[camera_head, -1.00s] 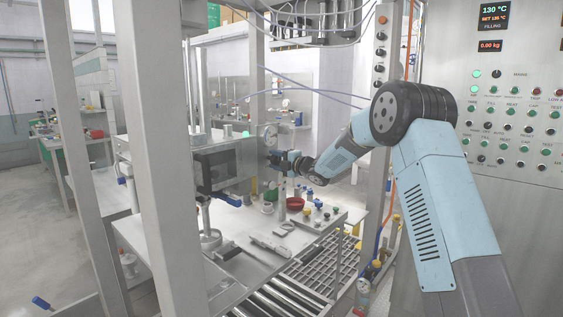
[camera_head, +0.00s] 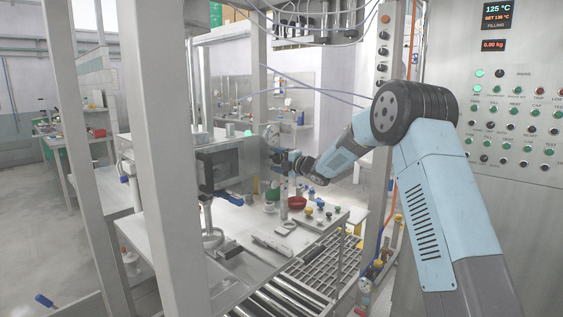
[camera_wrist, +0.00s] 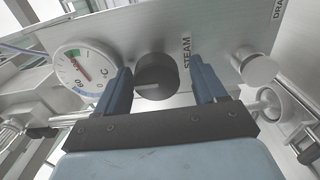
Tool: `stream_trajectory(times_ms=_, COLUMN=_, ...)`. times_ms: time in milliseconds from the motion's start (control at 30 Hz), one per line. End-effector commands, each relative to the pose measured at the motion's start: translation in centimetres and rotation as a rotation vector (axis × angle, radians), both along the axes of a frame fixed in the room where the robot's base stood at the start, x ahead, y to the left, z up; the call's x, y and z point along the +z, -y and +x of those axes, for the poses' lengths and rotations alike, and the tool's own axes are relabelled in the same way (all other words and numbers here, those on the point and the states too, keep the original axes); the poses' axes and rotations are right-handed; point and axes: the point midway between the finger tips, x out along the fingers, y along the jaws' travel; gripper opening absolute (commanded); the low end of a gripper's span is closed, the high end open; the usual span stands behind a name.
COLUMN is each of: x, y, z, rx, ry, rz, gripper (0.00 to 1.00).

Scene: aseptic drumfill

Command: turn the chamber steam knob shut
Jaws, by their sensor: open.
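The chamber steam knob (camera_wrist: 156,76) is a round black knob with a raised bar across its face, on a steel panel beside the printed word STEAM (camera_wrist: 187,54). My gripper (camera_wrist: 160,85) is open in the wrist view, with one blue finger on the left of the knob and one on the right. The left finger is close to the knob's edge; a wider gap shows on the right. I cannot tell whether either finger touches it. In the head view my gripper (camera_head: 283,163) is small beside the steel chamber (camera_head: 222,165), and the knob cannot be made out.
A round temperature gauge (camera_wrist: 85,67) sits just left of the knob. A bare metal knob (camera_wrist: 254,66) sticks out to the right. The control panel (camera_head: 512,190) stands at right.

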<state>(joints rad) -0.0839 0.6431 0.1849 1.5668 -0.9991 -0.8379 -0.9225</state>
Motion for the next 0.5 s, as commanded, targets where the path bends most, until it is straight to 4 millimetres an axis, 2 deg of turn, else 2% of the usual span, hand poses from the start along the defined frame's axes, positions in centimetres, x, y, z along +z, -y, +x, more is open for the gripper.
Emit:
stream_trajectory(times_ms=267, x=0.0, y=1.2, z=-0.7, rx=-0.003, ry=0.000, rz=0.000, gripper=0.70)
stream_trajectory(times_ms=500, x=0.0, y=4.6, z=-3.3, rx=-0.004, ry=-0.001, rz=-0.001, gripper=0.70)
